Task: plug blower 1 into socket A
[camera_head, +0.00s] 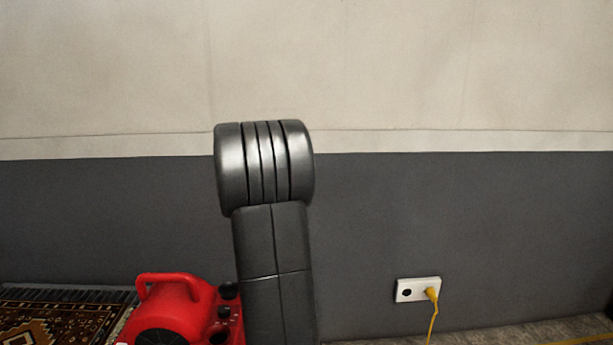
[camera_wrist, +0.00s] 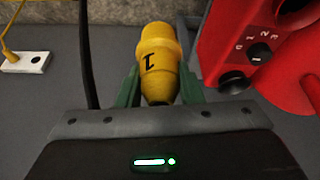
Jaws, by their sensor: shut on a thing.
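In the wrist view my gripper (camera_wrist: 158,88) has its green fingers shut on a yellow plug (camera_wrist: 160,60) marked 1. The red blower (camera_head: 175,312) stands low in the head view, partly behind my arm; its red side with a numbered dial also shows in the wrist view (camera_wrist: 225,45). The white socket plate (camera_head: 404,293) is on the grey wall to the right, with a dark open outlet at its left and a yellow plug (camera_head: 432,294) in its right side. The plate also shows at the wrist view's left edge (camera_wrist: 24,65), apart from the held plug. No socket letter is legible.
A yellow cord (camera_head: 432,325) hangs from the plugged-in outlet. A black cable (camera_wrist: 86,60) runs beside my gripper in the wrist view. A patterned rug (camera_head: 45,318) lies at the lower left. The wall between my arm and the socket plate looks clear.

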